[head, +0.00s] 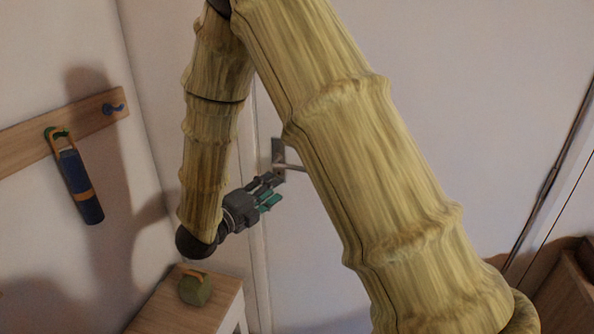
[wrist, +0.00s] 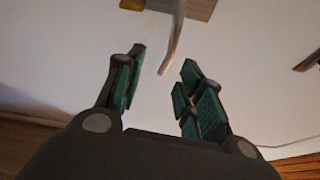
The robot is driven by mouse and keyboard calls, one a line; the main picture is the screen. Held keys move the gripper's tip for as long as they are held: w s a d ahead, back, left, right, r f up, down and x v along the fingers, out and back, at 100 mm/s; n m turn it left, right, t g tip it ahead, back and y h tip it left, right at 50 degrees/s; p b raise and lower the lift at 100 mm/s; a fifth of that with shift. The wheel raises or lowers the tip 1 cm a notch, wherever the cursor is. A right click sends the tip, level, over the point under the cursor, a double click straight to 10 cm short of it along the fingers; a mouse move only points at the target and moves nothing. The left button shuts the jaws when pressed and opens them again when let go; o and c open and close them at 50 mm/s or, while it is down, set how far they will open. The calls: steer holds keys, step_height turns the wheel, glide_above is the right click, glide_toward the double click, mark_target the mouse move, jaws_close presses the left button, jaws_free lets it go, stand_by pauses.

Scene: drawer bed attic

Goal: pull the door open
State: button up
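The door (head: 460,110) is a pale, flat panel that looks shut. Its metal handle (head: 279,157) has a plate near the door's left edge and a lever pointing right, partly hidden behind my arm. My gripper (head: 272,190) is just below the handle in the head view. In the wrist view my gripper (wrist: 163,82) is open, with teal pads on both fingers.
A wooden rail (head: 60,128) on the left wall carries hooks and a hanging blue bottle (head: 80,190). A small wooden stand (head: 175,305) with a round green object (head: 194,288) is below my gripper. Wooden furniture (head: 568,295) stands at the lower right.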

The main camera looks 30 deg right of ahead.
steer(key=shift+m, duration=0.6)
steer(key=x, duration=0.3)
steer(key=r+p+x, duration=0.1)
steer(key=x, duration=0.3)
steer(key=p+x, duration=0.1)
steer(key=x, duration=0.2)
steer(key=shift+s+d+r, duration=0.25)
steer(key=shift+d, duration=0.2)
